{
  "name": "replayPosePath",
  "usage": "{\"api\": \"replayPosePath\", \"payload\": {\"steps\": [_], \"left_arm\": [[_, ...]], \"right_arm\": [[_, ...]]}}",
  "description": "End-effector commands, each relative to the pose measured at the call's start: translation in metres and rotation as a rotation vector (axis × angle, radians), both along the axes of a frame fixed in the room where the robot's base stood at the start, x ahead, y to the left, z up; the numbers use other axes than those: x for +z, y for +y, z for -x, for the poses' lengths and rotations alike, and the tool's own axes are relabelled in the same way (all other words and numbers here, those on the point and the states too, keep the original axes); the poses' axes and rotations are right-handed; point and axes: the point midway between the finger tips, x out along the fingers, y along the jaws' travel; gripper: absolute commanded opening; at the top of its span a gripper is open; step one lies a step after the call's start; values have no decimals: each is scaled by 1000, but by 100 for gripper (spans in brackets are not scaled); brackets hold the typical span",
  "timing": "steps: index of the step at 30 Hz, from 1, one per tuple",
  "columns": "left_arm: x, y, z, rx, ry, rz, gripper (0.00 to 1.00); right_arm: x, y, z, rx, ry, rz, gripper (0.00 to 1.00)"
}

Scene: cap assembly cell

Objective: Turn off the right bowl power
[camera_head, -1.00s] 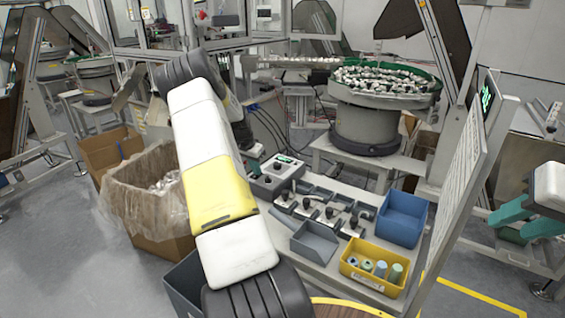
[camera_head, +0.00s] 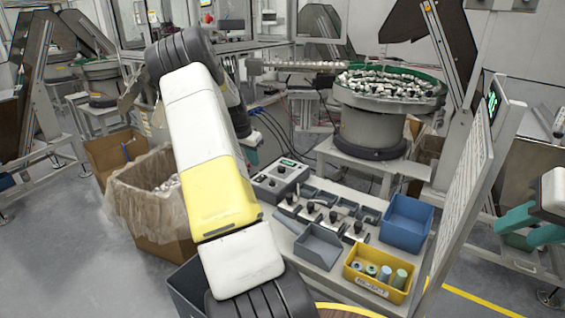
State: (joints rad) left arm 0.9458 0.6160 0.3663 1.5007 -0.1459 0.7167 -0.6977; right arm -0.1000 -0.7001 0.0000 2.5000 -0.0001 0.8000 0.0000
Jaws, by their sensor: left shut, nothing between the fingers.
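The right bowl feeder (camera_head: 388,100) is a round grey drum with a green rim, full of small parts, at the upper right. A grey control box (camera_head: 279,180) with a small green display and knobs sits at the back left of the workbench. My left arm crosses the middle of the view. My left gripper (camera_head: 251,156) is shut and empty, just behind and left of the control box; the arm hides most of it. I cannot tell whether it touches the box. My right gripper (camera_head: 524,222) is at the right edge, with its teal fingers apart, away from the box.
The workbench holds black-knobbed fixtures (camera_head: 333,209), a grey tray (camera_head: 318,246), a blue bin (camera_head: 406,222) and a yellow bin (camera_head: 377,276) with cylinders. A lined cardboard box (camera_head: 150,205) stands left. A tall panel (camera_head: 470,200) rises on the right.

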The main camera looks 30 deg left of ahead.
Motion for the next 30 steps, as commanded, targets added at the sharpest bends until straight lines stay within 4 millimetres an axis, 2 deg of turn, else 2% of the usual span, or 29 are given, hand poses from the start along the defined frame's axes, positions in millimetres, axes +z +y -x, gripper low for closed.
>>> {"api": "replayPosePath", "payload": {"steps": [11, 16, 19, 30], "left_arm": [[6, 0, 1, 0, -1, 0, 0], [54, 1, -2, 1, -5, -8, 0], [68, 0, -1, 0, -2, -3, 0], [63, 0, -3, 0, -1, 0, 0]], "right_arm": [[0, 0, 0, 0, 0, 0, 36], [0, 0, 0, 0, 0, 0, 36], [0, 0, 0, 0, 0, 0, 36], [0, 0, 0, 0, 0, 0, 36]]}}
